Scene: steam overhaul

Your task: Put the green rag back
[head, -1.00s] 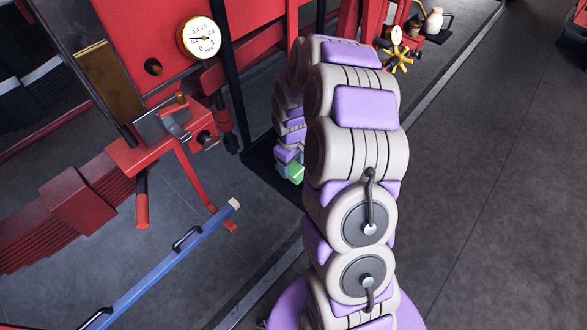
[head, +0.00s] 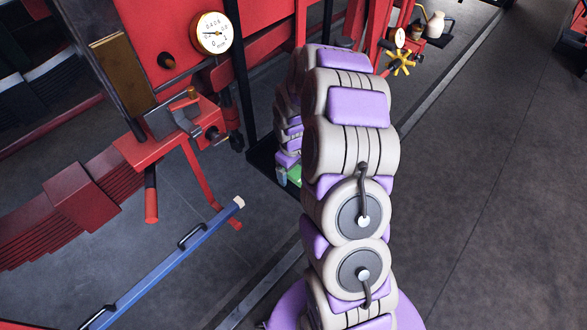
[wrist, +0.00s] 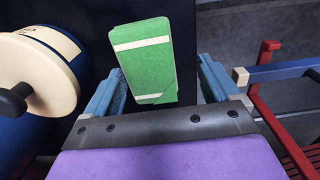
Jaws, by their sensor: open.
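The green rag (wrist: 142,75) is a folded block with white stripes, seen between the fingers in the wrist view. My gripper (wrist: 159,68) is open, with one blue finger on each side of the rag. The rag reaches past the fingertips, and a gap shows on its right side. I cannot tell whether the left finger touches it. In the head view a small green patch, probably the rag (head: 294,174), shows beside my arm above a dark tray (head: 262,166). My arm hides most of that spot.
A blue drum-like container with a cream lid (wrist: 28,75) stands close on the left in the wrist view. A red vise-like fixture (head: 150,145), a blue bar (head: 165,265) and a pressure gauge (head: 211,33) are left of my arm. The floor at right (head: 480,200) is clear.

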